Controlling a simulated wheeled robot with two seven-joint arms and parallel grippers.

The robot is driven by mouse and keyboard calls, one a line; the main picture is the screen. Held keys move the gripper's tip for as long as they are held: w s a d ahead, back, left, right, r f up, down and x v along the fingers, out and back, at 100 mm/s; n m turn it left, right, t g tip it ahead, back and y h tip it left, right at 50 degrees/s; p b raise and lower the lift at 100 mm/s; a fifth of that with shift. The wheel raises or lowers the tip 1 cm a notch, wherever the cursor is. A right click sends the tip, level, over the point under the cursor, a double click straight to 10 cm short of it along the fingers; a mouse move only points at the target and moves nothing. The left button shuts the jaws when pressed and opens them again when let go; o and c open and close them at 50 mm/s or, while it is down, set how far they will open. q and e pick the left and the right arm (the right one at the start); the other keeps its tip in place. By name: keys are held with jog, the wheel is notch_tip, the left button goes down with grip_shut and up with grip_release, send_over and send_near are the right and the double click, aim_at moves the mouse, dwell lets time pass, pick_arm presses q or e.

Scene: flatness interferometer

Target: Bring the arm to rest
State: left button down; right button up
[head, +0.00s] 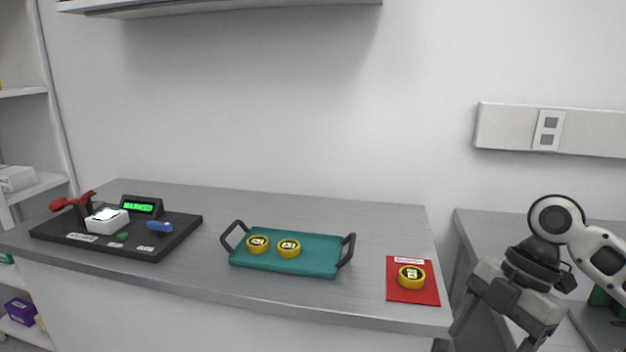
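My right arm comes in from the right edge, and its gripper (497,330) points down beside the right end of the grey bench (390,220). Its two fingers are spread apart, and nothing shows between them. My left gripper is out of view. A teal tray (325,253) with two dark handles stands on the bench, with two yellow round pieces (257,244) (288,248) on it. A third yellow round piece (411,277) lies on a red mat (399,293) at the bench's right end, left of my gripper and apart from it.
A black instrument base (180,240) at the bench's left carries a green-lit display (139,207), a white block (107,221), a red lever (72,201) and a blue part (159,226). A second bench (490,225) stands at right. Shelves (30,185) stand at far left.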

jog(key=s+a+f+m+t+y, duration=0.1)
jog(key=a+f+m+t, duration=0.2)
jog(key=a+f+m, duration=0.5)
jog(key=a+f+m+t+y, duration=0.1)
jog(key=a+f+m+t, duration=0.2)
jog(key=f, duration=0.8)
jog(key=s+f+m+t+h, duration=0.1)
jog(key=s+f+m+t, duration=0.1)
jog(key=s+f+m, duration=0.1)
jog(key=s+d+f+m+t+h, duration=0.1)
jog(key=s+f+m+t+h, duration=0.1)
jog(key=s+m, duration=0.4)
jog(key=shift+s+f+t, duration=0.4)
jog(key=shift+s+t, duration=0.4)
jog(key=shift+s, duration=0.4)
